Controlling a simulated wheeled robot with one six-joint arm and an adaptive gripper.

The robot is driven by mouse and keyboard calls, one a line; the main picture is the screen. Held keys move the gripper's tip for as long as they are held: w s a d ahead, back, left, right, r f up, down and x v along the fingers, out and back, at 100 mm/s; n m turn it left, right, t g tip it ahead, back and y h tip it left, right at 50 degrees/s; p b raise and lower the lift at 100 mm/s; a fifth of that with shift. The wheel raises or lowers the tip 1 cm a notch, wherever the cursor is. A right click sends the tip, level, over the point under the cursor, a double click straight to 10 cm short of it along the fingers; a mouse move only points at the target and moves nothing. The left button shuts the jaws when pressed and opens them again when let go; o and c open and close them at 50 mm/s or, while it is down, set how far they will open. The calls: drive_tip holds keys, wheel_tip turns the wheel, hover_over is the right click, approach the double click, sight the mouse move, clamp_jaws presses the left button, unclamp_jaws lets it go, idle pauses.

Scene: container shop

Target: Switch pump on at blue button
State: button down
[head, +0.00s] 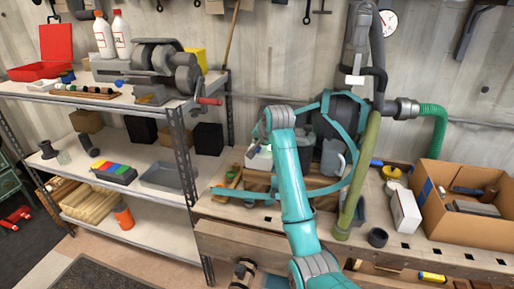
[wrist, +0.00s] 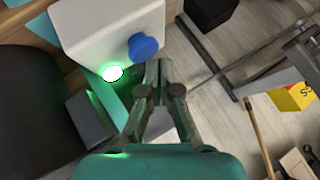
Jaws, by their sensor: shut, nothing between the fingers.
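A white box (wrist: 105,30) in the wrist view carries a round blue button (wrist: 144,47) on its face near the right edge. A round lamp (wrist: 113,73) on the same box glows bright green and throws green light nearby. My gripper (wrist: 158,66) is shut and empty. Its fingertips are just below and right of the blue button in the picture; whether they touch it I cannot tell. In the head view part of a white box (head: 260,160) shows left of my teal arm with a green glow. The arm hides my fingers and the button there.
A dark round machine with teal straps (head: 340,112) stands behind my arm, beside a grey jug (head: 333,158). A green upright hose (head: 361,175) and a cardboard box (head: 455,230) are to the right. A loaded metal shelf (head: 150,165) stands left.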

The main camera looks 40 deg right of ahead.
drive_tip(key=shift+r, duration=3)
